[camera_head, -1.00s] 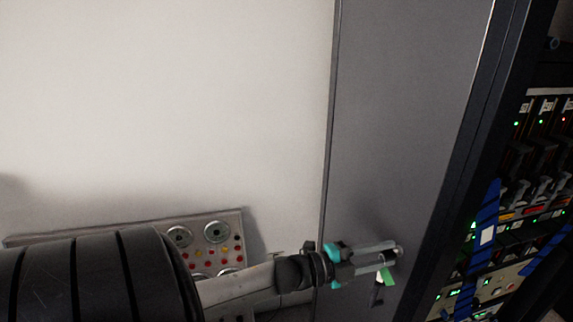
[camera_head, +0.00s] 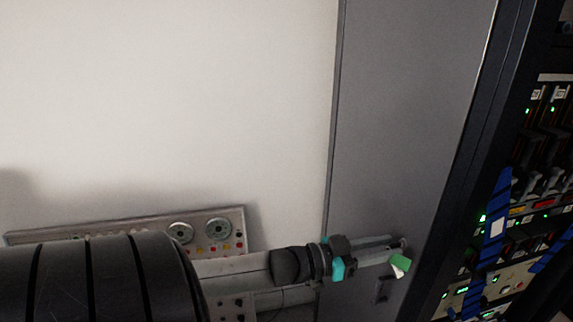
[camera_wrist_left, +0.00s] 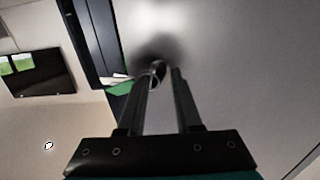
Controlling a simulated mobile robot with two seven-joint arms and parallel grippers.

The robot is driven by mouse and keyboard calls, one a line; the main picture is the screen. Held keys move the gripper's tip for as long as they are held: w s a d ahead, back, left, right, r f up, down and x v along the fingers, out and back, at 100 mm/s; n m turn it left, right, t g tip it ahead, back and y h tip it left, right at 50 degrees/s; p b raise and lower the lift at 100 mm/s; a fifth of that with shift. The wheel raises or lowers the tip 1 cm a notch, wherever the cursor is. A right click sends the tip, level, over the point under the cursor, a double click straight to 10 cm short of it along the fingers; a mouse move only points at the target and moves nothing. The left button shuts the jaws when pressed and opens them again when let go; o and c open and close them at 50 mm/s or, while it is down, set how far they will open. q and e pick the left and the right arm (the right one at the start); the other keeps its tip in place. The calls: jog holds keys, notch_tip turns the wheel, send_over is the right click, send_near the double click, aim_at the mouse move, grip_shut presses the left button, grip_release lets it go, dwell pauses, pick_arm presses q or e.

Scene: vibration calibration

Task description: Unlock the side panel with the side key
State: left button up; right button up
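The side panel (camera_head: 415,110) is the tall grey face of the cabinet; it also fills the right of the left wrist view (camera_wrist_left: 245,75). My left gripper (camera_head: 398,248) reaches its lower part from the left. Its fingers close around the small metal side key (camera_wrist_left: 158,72) at the panel face, though a gap shows between the fingers further back. A green and white tag (camera_head: 400,263) hangs by the fingertips; its green part also shows in the left wrist view (camera_wrist_left: 121,88). The lock itself is hidden behind the key and fingertips. My right gripper is out of view.
The open rack (camera_head: 530,200) with lit modules and blue straps is to the right. A control board with dials (camera_head: 218,228) is on the white wall at left.

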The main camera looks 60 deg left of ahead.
pick_arm(q)
jog(key=p+v, duration=0.1)
jog(key=v, duration=1.3)
jog(key=s+a+f+n+g+y+b, duration=0.1)
jog(key=a+f+y+b, duration=0.1)
jog(key=f, duration=0.7)
jog(key=s+a+f+n+g+y+b, duration=0.1)
jog(key=f+b, duration=0.3)
jog(key=f, duration=0.4)
jog(key=s+a+f+n+g+y+b, duration=0.1)
jog(key=a+f+y+b, duration=0.1)
jog(key=f, duration=0.7)
jog(key=shift+a+f+y+b, duration=0.4)
jog(key=shift+y+b, duration=0.3)
jog(key=shift+y, duration=0.2)
jog(key=shift+r, duration=0.1)
jog(key=w+d+r+m+t+h+p, duration=0.1)
jog(key=d+r+m+h+p, duration=0.15)
jog(key=r, duration=0.65)
jog(key=w+d+r+m+t+h+p, duration=0.1)
jog(key=d+r+m+h+p, duration=0.2)
jog(key=r, duration=0.6)
jog(key=w+d+r+m+t+h+p, duration=0.1)
jog(key=r+m+p, duration=0.25)
jog(key=r, duration=0.55)
jog(key=x, duration=1.4)
jog(key=shift+w+d, duration=0.1)
jog(key=shift+w, duration=0.15)
grip_shut()
